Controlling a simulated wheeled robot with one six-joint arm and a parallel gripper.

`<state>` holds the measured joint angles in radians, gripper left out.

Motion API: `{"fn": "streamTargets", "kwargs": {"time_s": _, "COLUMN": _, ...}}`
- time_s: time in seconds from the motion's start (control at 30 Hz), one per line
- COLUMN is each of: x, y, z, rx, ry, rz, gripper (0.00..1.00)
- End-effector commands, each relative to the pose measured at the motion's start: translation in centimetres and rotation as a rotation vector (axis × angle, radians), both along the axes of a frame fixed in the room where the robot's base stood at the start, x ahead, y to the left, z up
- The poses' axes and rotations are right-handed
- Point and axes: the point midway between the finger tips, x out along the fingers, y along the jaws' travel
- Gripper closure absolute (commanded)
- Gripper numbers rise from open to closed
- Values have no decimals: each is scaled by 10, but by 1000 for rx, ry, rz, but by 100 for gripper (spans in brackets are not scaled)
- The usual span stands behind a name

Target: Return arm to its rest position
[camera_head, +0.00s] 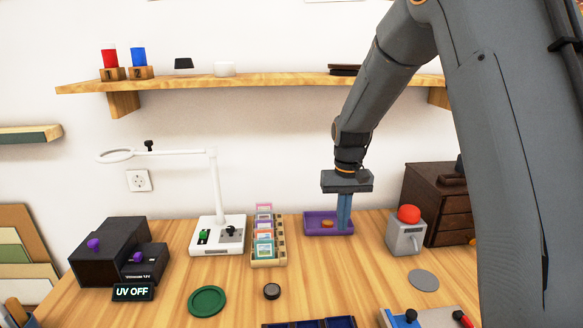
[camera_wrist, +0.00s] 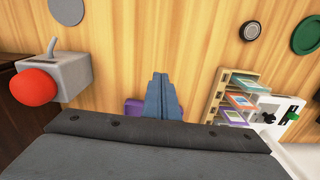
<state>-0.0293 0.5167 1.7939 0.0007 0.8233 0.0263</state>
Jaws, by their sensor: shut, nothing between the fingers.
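My gripper (camera_head: 345,228) is shut and empty. In the head view its blue fingers point straight down at the right part of the purple tray (camera_head: 312,217). I cannot tell whether the fingertips touch the tray. A small orange-brown round piece (camera_head: 327,224) lies in the tray, left of the fingers. In the wrist view the shut fingers (camera_wrist: 162,84) show against the wood table, and a bit of the purple tray (camera_wrist: 133,106) shows beside them. My arm comes down from the upper right of the head view, bent at the elbow.
A grey box with a red button (camera_head: 409,214) stands right of the tray, before a dark wooden cabinet (camera_head: 440,190). A rack of framed slides (camera_head: 278,250) and a white lamp stand (camera_head: 218,240) are to the left. A wall shelf (camera_head: 250,82) runs behind my arm.

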Motion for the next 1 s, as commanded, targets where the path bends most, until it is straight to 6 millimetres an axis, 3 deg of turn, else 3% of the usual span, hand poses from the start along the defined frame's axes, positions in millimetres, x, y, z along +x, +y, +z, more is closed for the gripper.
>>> {"fn": "streamTargets", "kwargs": {"time_s": 0.03, "x": -27, "y": -2, "z": 6, "rx": 0, "ry": -3, "rz": -1, "gripper": 100}}
{"fn": "streamTargets", "kwargs": {"time_s": 0.3, "x": -166, "y": -11, "z": 7, "rx": 1, "ry": -17, "rz": -2, "gripper": 100}}
{"fn": "streamTargets", "kwargs": {"time_s": 0.4, "x": -210, "y": -13, "z": 3, "rx": 1, "ry": -21, "rz": -3, "gripper": 100}}
{"fn": "streamTargets", "kwargs": {"time_s": 0.5, "x": -242, "y": -14, "z": -1, "rx": 1, "ry": -24, "rz": -4, "gripper": 100}}
{"fn": "streamTargets", "kwargs": {"time_s": 0.67, "x": -265, "y": -16, "z": -6, "rx": 1, "ry": -26, "rz": -3, "gripper": 100}}
{"fn": "streamTargets", "kwargs": {"time_s": 1.0, "x": -266, "y": -16, "z": -6, "rx": 1, "ry": -26, "rz": -3, "gripper": 100}}
